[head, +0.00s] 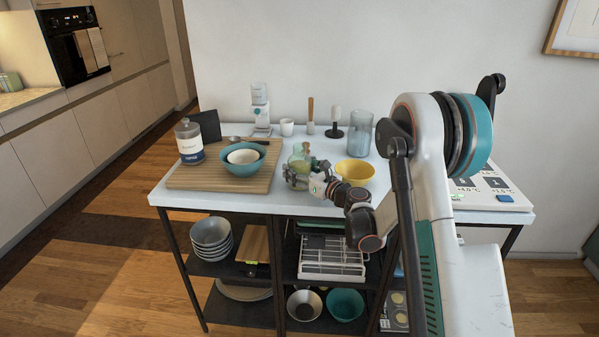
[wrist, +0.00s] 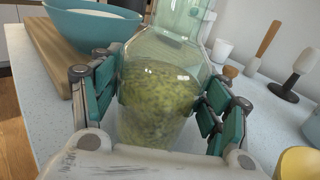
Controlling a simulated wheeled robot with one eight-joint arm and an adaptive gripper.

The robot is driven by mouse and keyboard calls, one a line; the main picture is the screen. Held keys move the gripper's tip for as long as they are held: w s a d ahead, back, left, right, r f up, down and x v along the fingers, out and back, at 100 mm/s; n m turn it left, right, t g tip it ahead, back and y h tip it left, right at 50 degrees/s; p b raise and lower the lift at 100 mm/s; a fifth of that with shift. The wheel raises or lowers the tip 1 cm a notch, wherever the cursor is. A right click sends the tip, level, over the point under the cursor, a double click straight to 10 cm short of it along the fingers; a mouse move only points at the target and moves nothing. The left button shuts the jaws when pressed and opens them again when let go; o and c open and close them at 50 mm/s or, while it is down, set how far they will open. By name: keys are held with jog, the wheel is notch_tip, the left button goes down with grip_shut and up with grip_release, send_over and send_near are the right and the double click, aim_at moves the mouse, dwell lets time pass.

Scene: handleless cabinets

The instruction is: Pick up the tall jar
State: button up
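The tall jar (wrist: 158,95) is clear greenish glass with a narrower neck and a green, grainy filling. It stands upright in the wrist view, and its top is cut off by the picture edge. My gripper (wrist: 162,98) is open around it, with teal-padded fingers on its left and right sides. The pads are very close to the glass; I cannot tell if they touch. In the head view the jar (head: 299,160) is on the counter behind my gripper (head: 300,177), which partly hides it.
A teal bowl (wrist: 92,24) on a wooden board (wrist: 50,50) is close on the left. A yellow bowl (head: 355,172) is close on the right. Behind are a white cup (head: 287,127), a wooden-handled tool (head: 310,117), a dark-based stand (head: 335,124) and an empty glass (head: 360,134).

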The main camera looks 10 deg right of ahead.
jog(key=c, duration=0.8)
jog(key=shift+c, duration=0.2)
jog(key=shift+r, duration=0.15)
